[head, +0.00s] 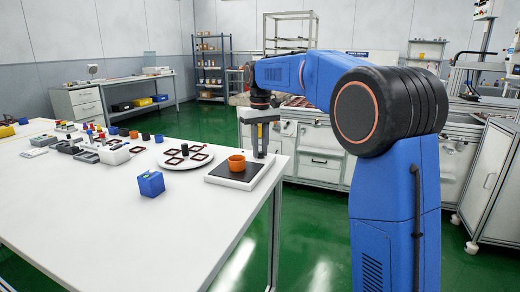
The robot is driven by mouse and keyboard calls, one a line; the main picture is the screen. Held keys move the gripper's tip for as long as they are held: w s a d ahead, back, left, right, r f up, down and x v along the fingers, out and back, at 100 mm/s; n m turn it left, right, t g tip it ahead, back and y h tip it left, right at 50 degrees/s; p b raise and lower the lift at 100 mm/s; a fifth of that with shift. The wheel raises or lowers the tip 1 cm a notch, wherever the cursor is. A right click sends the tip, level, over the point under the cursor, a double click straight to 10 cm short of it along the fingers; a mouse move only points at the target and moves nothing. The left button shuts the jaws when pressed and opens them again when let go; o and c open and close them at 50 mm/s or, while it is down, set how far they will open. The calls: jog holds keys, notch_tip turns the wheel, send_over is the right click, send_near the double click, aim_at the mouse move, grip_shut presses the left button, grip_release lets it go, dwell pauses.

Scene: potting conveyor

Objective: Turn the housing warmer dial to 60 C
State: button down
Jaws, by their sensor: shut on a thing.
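The housing warmer (220,178) is a low white box with a dark top plate at the right end of the white table. An orange ring-shaped housing (237,163) stands upright on its plate. My gripper (261,153) points down at the far right corner of the warmer, behind the orange housing. Its fingers are shut on what appears to be the warmer's dial. The dial itself is hidden by the fingers, and its setting cannot be read.
A round white plate (174,165) with dark square frames lies left of the warmer. A blue cube (151,184) stands in front of it. Several small parts and grey blocks fill the left back of the table. The front of the table is clear.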

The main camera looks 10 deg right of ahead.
jog(key=m, duration=1.1)
jog(key=shift+d+m, duration=0.1)
jog(key=shift+m, duration=0.3)
dwell(0.3)
jog(key=c, duration=1.6)
grip_release()
jog(key=shift+r, duration=0.15)
notch_tip(320, 180, up, 17)
jog(key=shift+r, duration=0.1)
jog(key=shift+s, duration=0.1)
